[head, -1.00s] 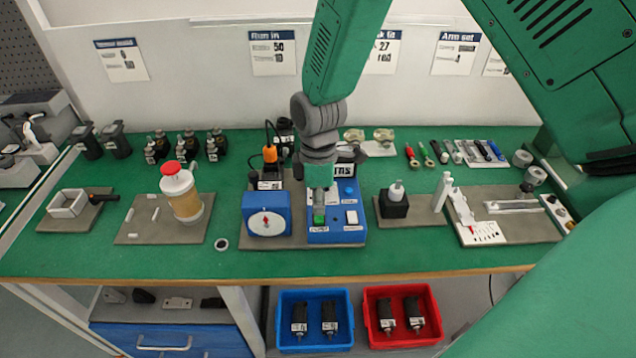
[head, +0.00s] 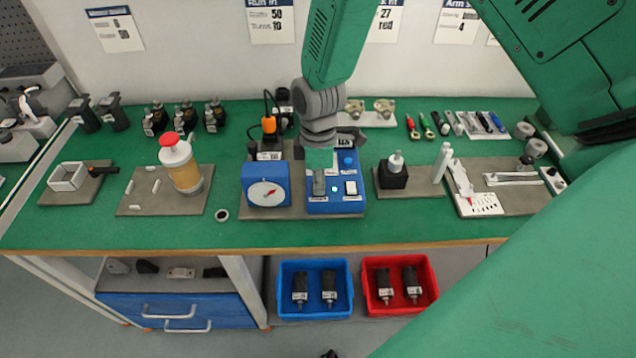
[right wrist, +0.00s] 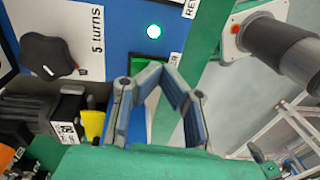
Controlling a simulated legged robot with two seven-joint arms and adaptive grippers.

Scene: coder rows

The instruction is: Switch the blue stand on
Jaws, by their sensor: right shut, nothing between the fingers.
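The blue stand is two blue boxes on a grey board in the head view: one with a white dial (head: 266,193), one a control panel (head: 345,206) with a white switch and a blue knob. My right gripper (head: 319,188) is shut and empty, pointing down over the panel's left part. In the right wrist view its fingertips (right wrist: 163,72) are in front of a green button (right wrist: 137,125), which they partly hide; contact cannot be told. A small round lamp (right wrist: 153,31) on the blue face shines white. My left gripper is not in view.
A blue bin (head: 315,312) and a red bin (head: 400,308) are below.

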